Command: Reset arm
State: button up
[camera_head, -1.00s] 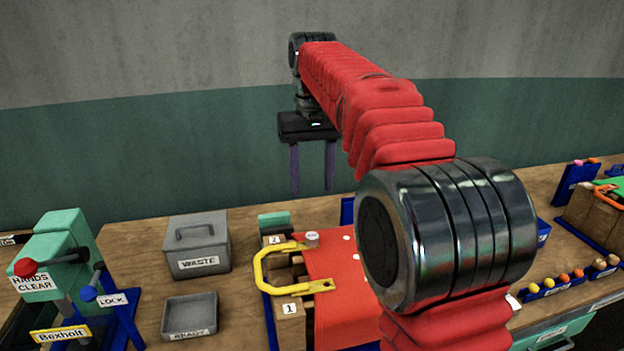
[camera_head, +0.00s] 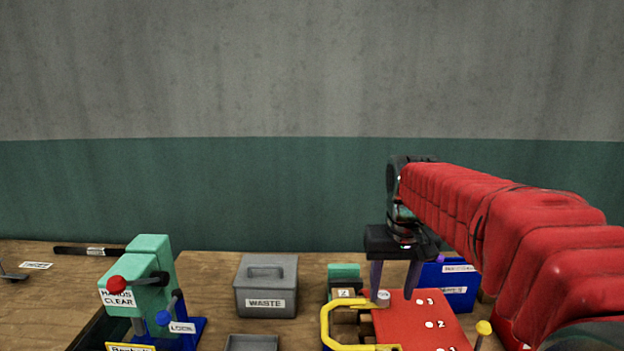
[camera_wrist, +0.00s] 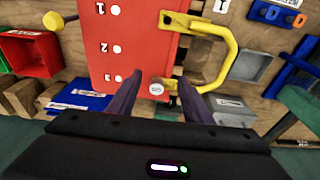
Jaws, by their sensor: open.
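My gripper (camera_head: 393,276) hangs from the end of my red-sleeved arm, fingers down and apart, with nothing between them. In the head view its fingertips appear at the far edge of a red plate (camera_head: 425,322) with white numbered dots. In the wrist view the fingers (camera_wrist: 157,84) flank a small round white-topped knob (camera_wrist: 157,88) near the plate's edge. I cannot tell whether the fingers touch the plate. A yellow handle (camera_head: 327,325) is fixed to the plate's left side.
A grey lidded WASTE box (camera_head: 266,285) and an open grey tray (camera_head: 251,343) stand left of the plate. A green press (camera_head: 150,265) with red- and blue-knobbed levers stands farther left. A blue bin (camera_head: 447,283) is behind the plate. The wall closes off the back.

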jog(key=s+f+t, duration=0.2)
jog(key=s, duration=0.9)
jog(key=s+f+t, duration=0.1)
jog(key=s+f, duration=0.1)
jog(key=s, duration=0.9)
jog(key=shift+s+a+f+t, duration=0.2)
jog(key=shift+s+f+t, duration=0.05)
jog(key=shift+t, duration=0.15)
